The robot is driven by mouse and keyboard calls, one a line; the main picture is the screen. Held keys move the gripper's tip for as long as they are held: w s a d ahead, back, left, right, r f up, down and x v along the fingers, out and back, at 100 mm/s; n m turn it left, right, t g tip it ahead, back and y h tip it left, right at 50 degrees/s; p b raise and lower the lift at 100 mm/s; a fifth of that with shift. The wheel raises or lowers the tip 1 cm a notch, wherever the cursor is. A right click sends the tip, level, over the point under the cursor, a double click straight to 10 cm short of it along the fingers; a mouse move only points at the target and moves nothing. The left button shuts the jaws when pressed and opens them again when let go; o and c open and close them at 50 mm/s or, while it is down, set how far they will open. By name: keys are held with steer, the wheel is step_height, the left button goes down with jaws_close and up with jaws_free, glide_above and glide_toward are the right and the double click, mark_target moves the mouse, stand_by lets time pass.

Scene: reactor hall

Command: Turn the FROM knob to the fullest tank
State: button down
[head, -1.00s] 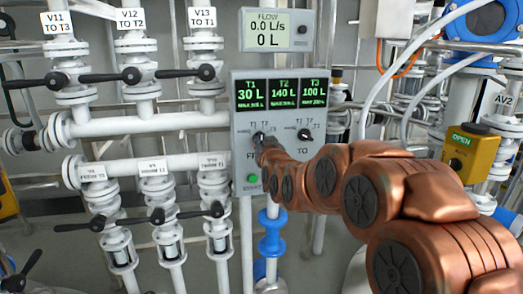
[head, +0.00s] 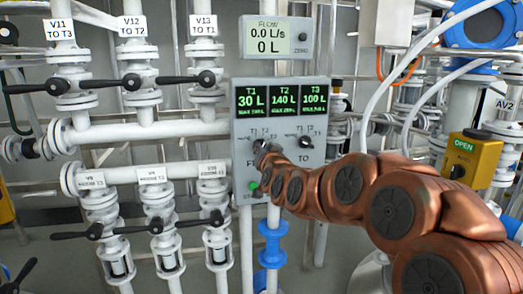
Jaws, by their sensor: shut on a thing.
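The grey control panel (head: 310,168) shows tank readings on green displays: T1 (head: 250,100) reads 30 L, T2 (head: 283,99) reads 140 L and T3 (head: 314,99) reads 100 L. T2 has the highest reading. The FROM knob is at the panel's lower left, almost wholly hidden behind my gripper (head: 262,150). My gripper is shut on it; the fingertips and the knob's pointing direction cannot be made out. The TO knob (head: 306,142) is free to the right, with T1, T2 and T3 labels around it.
A flow meter (head: 277,36) above the panel reads 0.0 L/s and 0 L. A green button (head: 253,186) sits below the FROM knob. White pipes with black-handled valves (head: 131,80) fill the left. A yellow box (head: 468,157) marked OPEN is at the right.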

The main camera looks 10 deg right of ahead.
steer(key=c, duration=1.2)
jaws_free()
steer(key=s, duration=1.2)
